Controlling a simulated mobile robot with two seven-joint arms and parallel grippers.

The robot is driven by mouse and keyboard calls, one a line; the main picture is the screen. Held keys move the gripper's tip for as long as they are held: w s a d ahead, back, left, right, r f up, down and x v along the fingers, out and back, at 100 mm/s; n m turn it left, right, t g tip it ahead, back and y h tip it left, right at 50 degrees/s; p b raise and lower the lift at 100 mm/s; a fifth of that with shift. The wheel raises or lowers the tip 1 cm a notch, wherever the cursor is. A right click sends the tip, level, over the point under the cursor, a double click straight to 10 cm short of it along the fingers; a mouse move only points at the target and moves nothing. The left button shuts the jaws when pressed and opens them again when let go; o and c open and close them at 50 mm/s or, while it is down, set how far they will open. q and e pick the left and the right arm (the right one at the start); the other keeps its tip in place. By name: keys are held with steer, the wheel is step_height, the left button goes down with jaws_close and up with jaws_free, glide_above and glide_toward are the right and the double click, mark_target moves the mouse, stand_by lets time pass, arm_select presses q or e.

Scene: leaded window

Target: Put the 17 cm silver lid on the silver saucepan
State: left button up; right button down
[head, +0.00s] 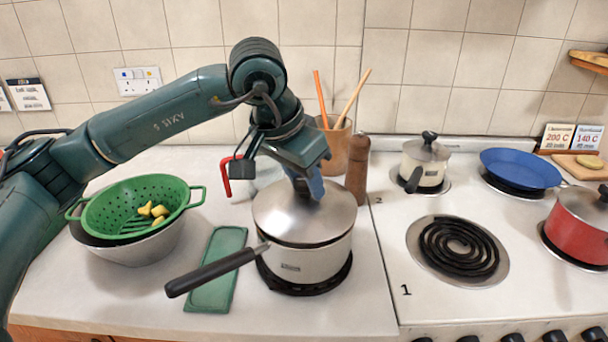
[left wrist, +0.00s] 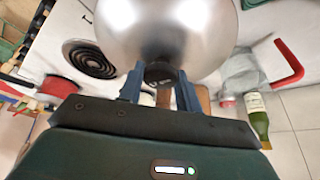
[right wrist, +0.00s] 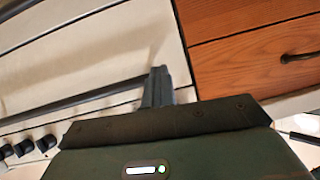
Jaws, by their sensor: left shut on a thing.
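The silver lid (head: 300,215) lies level over the silver saucepan (head: 315,264), covering its mouth. It looks at or very near the rim; I cannot tell whether it is fully seated. My left gripper (head: 309,188) comes down from above and is shut on the lid's dark knob, which shows between the fingers (left wrist: 160,75) in the left wrist view, with the shiny lid (left wrist: 165,25) beyond. The saucepan stands on a dark round trivet (head: 322,283), its black handle pointing front left. My right gripper (right wrist: 158,88) shows only in the right wrist view, fingers together and empty, by the cooker front and wooden drawers.
A green colander (head: 125,212) in a bowl and a green tray (head: 218,268) stand left of the saucepan. A pepper mill (head: 357,170) and utensil pot (head: 334,145) are close behind. A cream lidded pot (head: 425,165), blue pan (head: 520,168) and red pot (head: 580,225) are on the hob.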

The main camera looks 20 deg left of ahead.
stand_by(0.4)
arm_select(q)
steer(key=shift+f+b, duration=0.1)
steer(key=shift+b, duration=0.3)
stand_by(0.9)
steer(key=shift+f+b, duration=0.2)
steer(key=shift+b, duration=0.1)
stand_by(0.3)
steer(key=shift+f+b, duration=0.3)
steer(key=shift+b, duration=0.15)
stand_by(0.7)
steer(key=o, duration=1.2)
steer(key=shift+c, duration=0.2)
steer(key=shift+o, duration=0.4)
steer(key=o, duration=0.5)
